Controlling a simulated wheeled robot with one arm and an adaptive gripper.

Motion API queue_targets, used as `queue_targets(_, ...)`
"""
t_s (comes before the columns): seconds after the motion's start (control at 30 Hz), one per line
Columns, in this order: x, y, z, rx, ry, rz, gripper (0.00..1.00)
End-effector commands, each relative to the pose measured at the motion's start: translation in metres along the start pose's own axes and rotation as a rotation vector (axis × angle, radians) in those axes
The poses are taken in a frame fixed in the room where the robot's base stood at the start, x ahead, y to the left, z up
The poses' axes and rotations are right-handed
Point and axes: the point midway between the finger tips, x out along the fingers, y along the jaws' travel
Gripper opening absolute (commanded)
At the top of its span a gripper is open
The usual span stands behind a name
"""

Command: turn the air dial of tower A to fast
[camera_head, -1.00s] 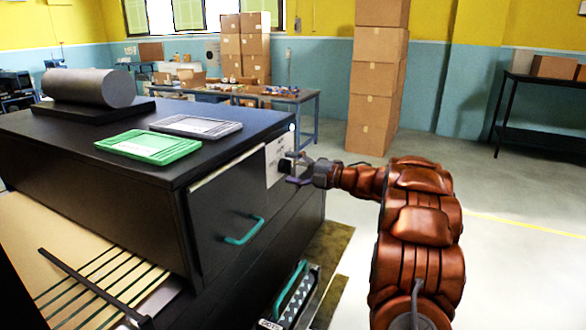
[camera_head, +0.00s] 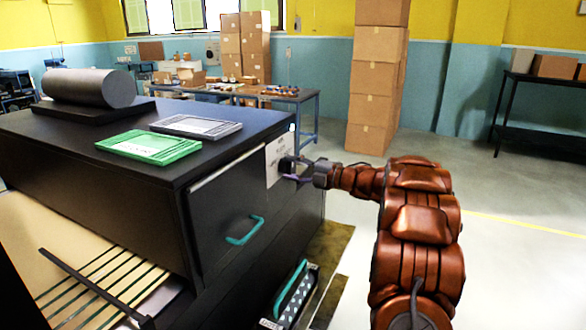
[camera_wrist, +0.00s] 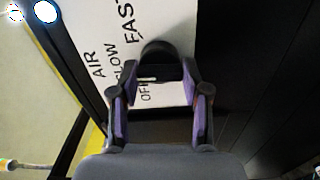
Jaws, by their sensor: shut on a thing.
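The air dial (camera_wrist: 158,52) is a dark round knob on a white label plate (camera_wrist: 105,35) in the wrist view. The plate reads AIR, SLOW, OFF and FAST. My gripper (camera_wrist: 159,76) is shut on the dial, with a finger on each side. A small light mark shows on the dial's near side, close to the word OFF; I cannot tell the exact setting. In the head view the plate (camera_head: 273,165) sits at the right end of the dark cabinet's front, and my gripper (camera_head: 288,171) touches there, hiding most of the dial.
The dark cabinet (camera_head: 150,215) has a teal handle (camera_head: 245,231) left of the plate. A green tray (camera_head: 150,147), a grey tray (camera_head: 196,126) and a grey roll (camera_head: 88,87) lie on top. A teal-handled item (camera_head: 292,290) is low in front. Open floor lies right.

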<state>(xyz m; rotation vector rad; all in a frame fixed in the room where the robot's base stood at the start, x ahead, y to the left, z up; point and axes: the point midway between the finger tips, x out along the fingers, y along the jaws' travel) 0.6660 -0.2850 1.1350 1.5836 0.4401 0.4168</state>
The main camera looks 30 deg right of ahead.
Motion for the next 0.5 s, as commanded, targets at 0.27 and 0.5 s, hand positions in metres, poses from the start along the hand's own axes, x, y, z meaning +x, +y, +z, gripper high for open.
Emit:
queue_targets(0.27,-0.0005,0.0024,0.0006,0.188,-0.002,-0.002,0.12)
queue_targets(0.5,-0.0003,0.0036,0.0004,0.416,-0.001,-0.001,0.12)
